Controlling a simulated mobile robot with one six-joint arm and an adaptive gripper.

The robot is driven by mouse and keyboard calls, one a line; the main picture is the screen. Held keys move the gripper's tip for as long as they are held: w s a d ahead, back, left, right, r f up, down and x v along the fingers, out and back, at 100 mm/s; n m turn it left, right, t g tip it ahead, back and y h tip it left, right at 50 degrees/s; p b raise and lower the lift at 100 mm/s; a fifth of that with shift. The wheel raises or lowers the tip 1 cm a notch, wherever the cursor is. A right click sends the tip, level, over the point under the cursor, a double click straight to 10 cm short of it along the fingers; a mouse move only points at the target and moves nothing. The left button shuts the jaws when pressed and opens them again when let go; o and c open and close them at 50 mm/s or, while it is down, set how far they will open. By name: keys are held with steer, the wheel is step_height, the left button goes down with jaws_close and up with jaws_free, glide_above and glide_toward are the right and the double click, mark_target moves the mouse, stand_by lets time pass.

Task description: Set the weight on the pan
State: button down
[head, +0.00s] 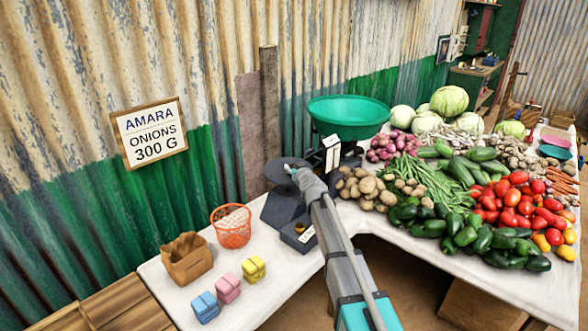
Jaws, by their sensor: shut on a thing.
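A dark balance scale (282,210) stands on the white table against the corrugated wall. Its flat, dark round pan (272,171) is on the left, and a wide green bowl pan (345,112) is on the right. My gripper (291,171) is at the flat pan, over its right part as seen here. It is shut on the weight, which is mostly hidden by the fingers and blends with the dark pan. I cannot tell whether the weight touches the pan. The green bowl looks empty from here.
A sign (150,133) reads "AMARA ONIONS 300 G". An orange basket (231,228), a paper bag (187,259) and blue, pink and yellow blocks (228,288) stand at left. Potatoes (366,187) lie close right of my arm, with vegetables beyond.

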steer(key=shift+c, duration=0.7)
jaws_free()
steer(key=shift+f, duration=0.1)
steer(key=shift+r, duration=0.2)
steer(key=p+v, duration=0.2)
steer(key=v, duration=1)
steer(key=shift+d+f, duration=0.1)
steer(key=s+d+f+m+g+h, duration=0.1)
steer(key=s+d+f+g, duration=0.4)
steer(key=s, duration=0.5)
steer(key=s+d+f+m+g+h, duration=0.2)
steer(key=s+d+f+g, duration=0.3)
steer(key=s+d, duration=0.3)
steer(key=s+d+f+m+g+h, duration=0.1)
steer(key=s+d+f+g+h, duration=0.2)
steer(key=s, duration=0.9)
steer(key=d+f+g, duration=0.2)
steer(key=d, duration=0.2)
steer(key=shift+d+f+m, duration=0.15)
steer(key=shift+f+m, duration=0.2)
steer(key=shift+m, duration=0.05)
steer(key=shift+s, duration=0.1)
